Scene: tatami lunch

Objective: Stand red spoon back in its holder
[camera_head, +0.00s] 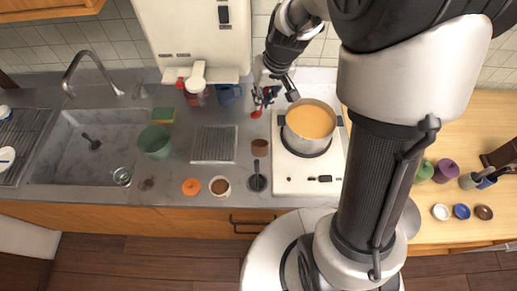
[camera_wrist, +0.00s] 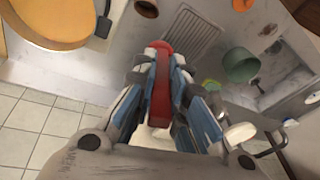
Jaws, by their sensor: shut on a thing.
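The red spoon (camera_wrist: 161,90) is held between the fingers of my gripper (camera_wrist: 163,100) in the wrist view. Its rounded red end points away from the wrist. In the head view my gripper (camera_head: 264,93) is above the counter, left of the soup pot, and the red spoon end (camera_head: 256,114) shows below it. A small brown cup (camera_head: 260,147) stands on the counter in front of the gripper. It also shows at the top of the wrist view (camera_wrist: 146,8). I cannot tell whether this cup is the spoon's holder. Part of the spoon is hidden by the fingers.
A pot of orange soup (camera_head: 310,122) sits on the white stove (camera_head: 292,180) to the right. A blue mug (camera_head: 229,95) and a red jar (camera_head: 196,95) stand behind, to the left. A ribbed drain plate (camera_head: 214,144), a green cup (camera_head: 155,141) and a black ladle (camera_head: 257,181) are nearby.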

